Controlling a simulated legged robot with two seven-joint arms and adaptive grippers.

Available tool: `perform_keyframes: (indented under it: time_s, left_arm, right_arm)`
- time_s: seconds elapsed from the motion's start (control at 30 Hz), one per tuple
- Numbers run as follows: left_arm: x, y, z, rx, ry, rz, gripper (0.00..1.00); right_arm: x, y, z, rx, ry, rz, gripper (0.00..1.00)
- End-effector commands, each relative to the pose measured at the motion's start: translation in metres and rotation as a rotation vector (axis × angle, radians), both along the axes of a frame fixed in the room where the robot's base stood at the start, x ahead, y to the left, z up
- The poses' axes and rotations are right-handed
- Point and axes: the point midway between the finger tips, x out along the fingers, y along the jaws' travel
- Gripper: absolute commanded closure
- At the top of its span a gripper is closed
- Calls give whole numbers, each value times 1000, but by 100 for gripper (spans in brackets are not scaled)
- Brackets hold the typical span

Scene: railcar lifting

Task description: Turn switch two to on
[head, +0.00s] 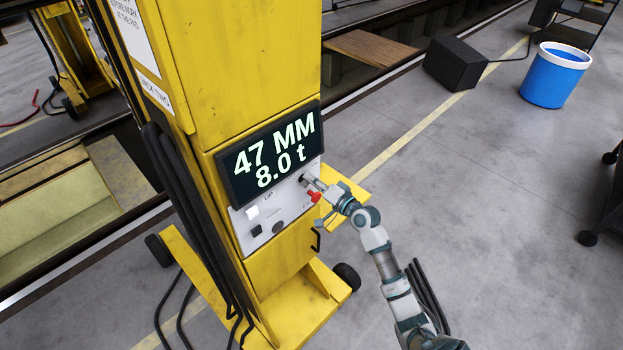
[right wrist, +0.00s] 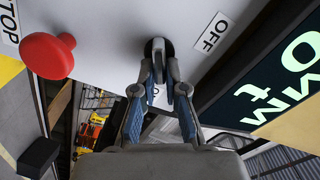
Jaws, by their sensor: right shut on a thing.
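A yellow lifting jack (head: 250,60) carries a label reading "JACK TWO" and a light control panel (head: 270,219) under its display (head: 268,152), which reads "47 MM 8.0 t". My right gripper (head: 310,182) is at the upper right of the panel. In the right wrist view its fingers (right wrist: 160,62) are shut on a dark rotary switch (right wrist: 157,47) on the panel. An "OFF" label (right wrist: 211,32) lies to the right of the switch; another label below it is mostly hidden by the fingers. My left gripper is not in view.
A red stop button (right wrist: 47,55) sits close to the gripper on the panel and also shows in the head view (head: 313,196). Black cables (head: 185,210) hang down the jack's left side. A blue bucket (head: 553,78) and black box (head: 455,63) stand on open floor.

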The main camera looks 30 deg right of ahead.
Motion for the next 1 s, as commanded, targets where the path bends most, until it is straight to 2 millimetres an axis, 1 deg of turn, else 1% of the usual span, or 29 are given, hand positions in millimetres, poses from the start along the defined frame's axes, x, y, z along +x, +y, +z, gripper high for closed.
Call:
perform_keyframes:
  time_s: [0.03,0.37,0.4,0.47,0.8,0.87,0.97,1.0]
  left_arm:
    - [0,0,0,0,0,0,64]
    - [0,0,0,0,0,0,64]
    - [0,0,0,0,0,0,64]
    - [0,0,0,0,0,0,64]
    - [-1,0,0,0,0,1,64]
    - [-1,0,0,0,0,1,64]
    - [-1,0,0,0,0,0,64]
    - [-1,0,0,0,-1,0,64]
  right_arm:
    - [-1,1,-7,2,16,2,100]
    - [-1,1,-8,3,17,3,100]
    - [-1,1,-8,2,17,3,79]
    - [0,1,-8,3,16,2,64]
    - [-3,-1,-3,3,7,0,64]
    - [-7,-3,-3,2,7,0,64]
    - [-23,-8,-4,2,8,1,64]
    - [-31,-11,-4,1,9,0,64]
